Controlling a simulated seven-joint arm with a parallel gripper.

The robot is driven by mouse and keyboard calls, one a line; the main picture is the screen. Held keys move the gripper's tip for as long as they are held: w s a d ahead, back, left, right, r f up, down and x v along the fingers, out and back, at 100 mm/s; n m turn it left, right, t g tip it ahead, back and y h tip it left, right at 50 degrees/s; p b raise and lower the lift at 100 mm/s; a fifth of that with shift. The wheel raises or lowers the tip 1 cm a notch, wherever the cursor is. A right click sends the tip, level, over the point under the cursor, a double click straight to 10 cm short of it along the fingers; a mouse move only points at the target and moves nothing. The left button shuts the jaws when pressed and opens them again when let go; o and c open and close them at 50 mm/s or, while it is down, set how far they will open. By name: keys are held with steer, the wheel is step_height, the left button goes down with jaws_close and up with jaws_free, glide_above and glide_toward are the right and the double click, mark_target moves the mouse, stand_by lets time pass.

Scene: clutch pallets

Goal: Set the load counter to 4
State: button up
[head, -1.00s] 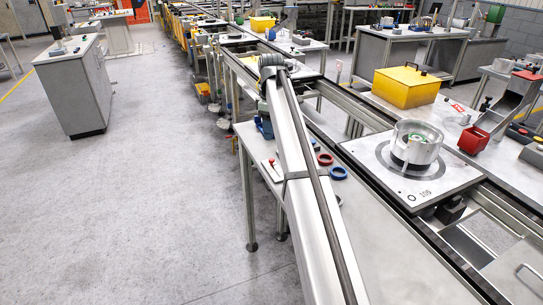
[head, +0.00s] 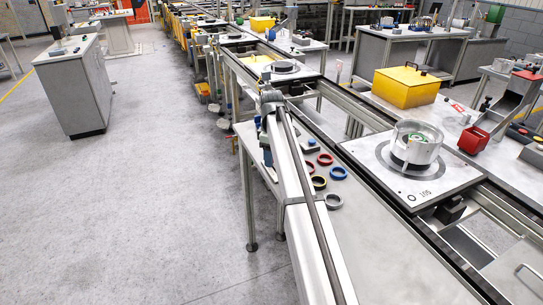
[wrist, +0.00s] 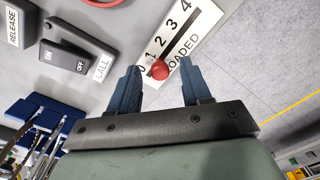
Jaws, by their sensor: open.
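The load counter is a white scale plate (wrist: 182,32) in the wrist view, marked 1, 2, 3, 4 and "LOADED". Its red round knob (wrist: 160,70) is near the low end of the scale, close to the 1. The exact mark is hard to tell from this angle. My gripper (wrist: 160,65) is open, with one blue finger on each side of the knob and a gap to both. The left finger covers part of the plate's low end.
An ON/OFF rocker switch (wrist: 72,52), a CALL label (wrist: 102,67) and a RELEASE label (wrist: 13,25) are left of the counter. In the head view, a blue ring (head: 337,173) and a grey ring (head: 333,202) lie on the bench right of my arm. A pallet (head: 385,180) carries a metal housing (head: 417,145).

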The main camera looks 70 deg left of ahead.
steer(key=shift+c, duration=0.4)
jaws_close()
